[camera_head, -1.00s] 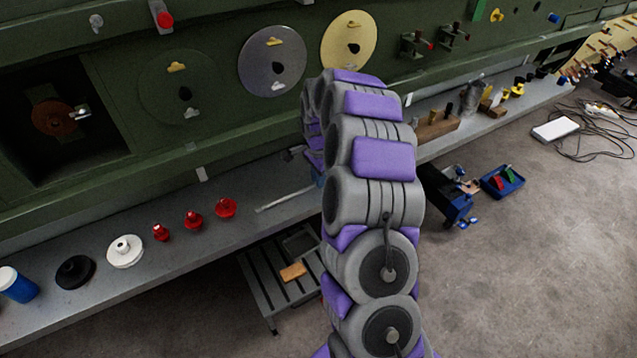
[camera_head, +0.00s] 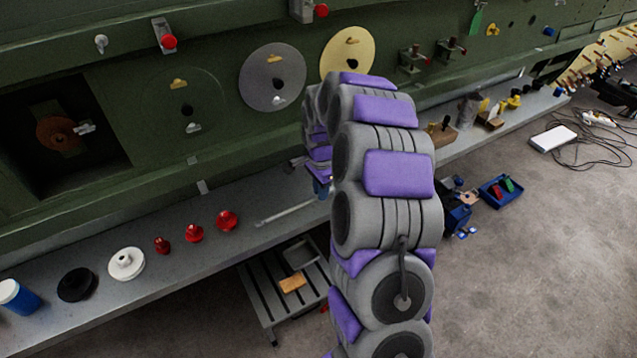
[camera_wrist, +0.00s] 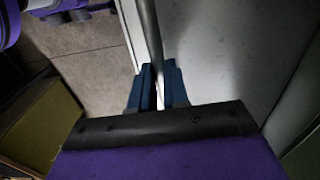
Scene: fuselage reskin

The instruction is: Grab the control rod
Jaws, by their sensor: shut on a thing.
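The control rod (camera_head: 283,214) is a thin, pale metal rod. In the head view it lies along the grey shelf, with its right end running toward my gripper. In the wrist view the rod (camera_wrist: 151,45) comes down from the top edge into my gripper (camera_wrist: 155,85), between its two blue fingers. The fingers are shut on the rod. In the head view my gripper is mostly hidden behind my purple and grey arm; a bit of blue shows beside the arm.
The shelf (camera_head: 190,262) also bears red knobs (camera_head: 194,233), a white flanged part (camera_head: 126,263), a black disc (camera_head: 76,284) and a blue-and-white container (camera_head: 18,297). The green fuselage wall (camera_head: 220,135) rises behind. A slatted step (camera_head: 262,295) stands below the shelf.

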